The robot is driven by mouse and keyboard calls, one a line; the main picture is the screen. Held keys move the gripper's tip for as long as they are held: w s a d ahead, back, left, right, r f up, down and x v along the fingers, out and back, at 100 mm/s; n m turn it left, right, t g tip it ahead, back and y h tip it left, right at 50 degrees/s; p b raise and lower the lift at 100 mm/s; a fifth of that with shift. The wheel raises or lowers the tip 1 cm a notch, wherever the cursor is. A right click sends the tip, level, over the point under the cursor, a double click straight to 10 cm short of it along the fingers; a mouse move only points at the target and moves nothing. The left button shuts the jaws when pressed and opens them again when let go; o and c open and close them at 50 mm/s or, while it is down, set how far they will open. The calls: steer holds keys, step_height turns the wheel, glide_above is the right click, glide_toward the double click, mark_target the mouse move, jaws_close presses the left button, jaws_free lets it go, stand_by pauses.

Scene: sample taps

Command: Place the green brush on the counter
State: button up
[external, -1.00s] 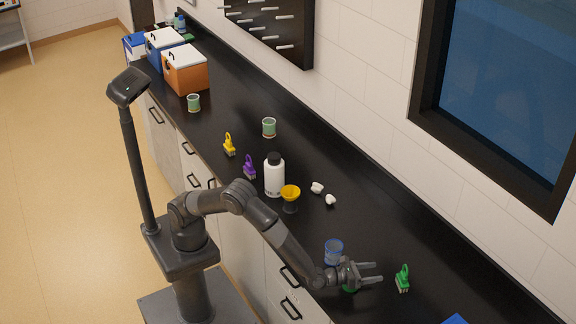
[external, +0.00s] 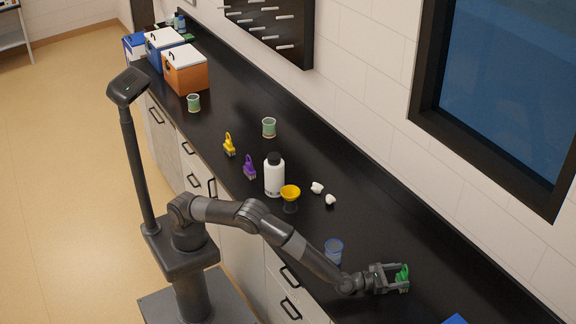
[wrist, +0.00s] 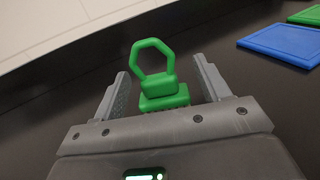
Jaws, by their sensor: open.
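The green brush (external: 403,273) stands upright on the black counter (external: 300,150), its loop handle pointing up. My gripper (external: 397,278) is at the brush, with its fingers open. In the wrist view the brush (wrist: 160,82) sits between the two open fingers of my gripper (wrist: 163,90), with visible gaps on both sides. The bristles at the brush's bottom are mostly hidden behind the gripper body in the wrist view.
A blue cup (external: 334,252) stands near my forearm. A blue board (wrist: 283,44) and a green board (wrist: 308,16) lie beyond the brush. A white bottle (external: 274,177), a yellow funnel (external: 290,194), a purple brush (external: 250,168) and a yellow brush (external: 229,146) stand farther back.

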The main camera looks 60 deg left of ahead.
mark_target(406, 267)
steer(key=w, duration=0.2)
steer(key=w+f, duration=0.1)
steer(key=shift+w+d, duration=0.3)
steer(key=shift+d, duration=0.1)
steer(key=shift+w+d, duration=0.25)
steer(key=shift+w, duration=0.25)
steer(key=c, duration=1.1)
steer(key=shift+c, duration=0.2)
steer(key=shift+r, duration=0.2)
step_height(406, 267, up, 4)
steer(key=shift+s+r, duration=0.1)
steer(key=s+d+r, duration=0.1)
steer(key=s+r, duration=0.5)
steer(key=s, duration=0.5)
steer(key=shift+s+d+r, duration=0.2)
steer(key=shift+d+r, duration=0.05)
steer(key=shift+d, duration=0.15)
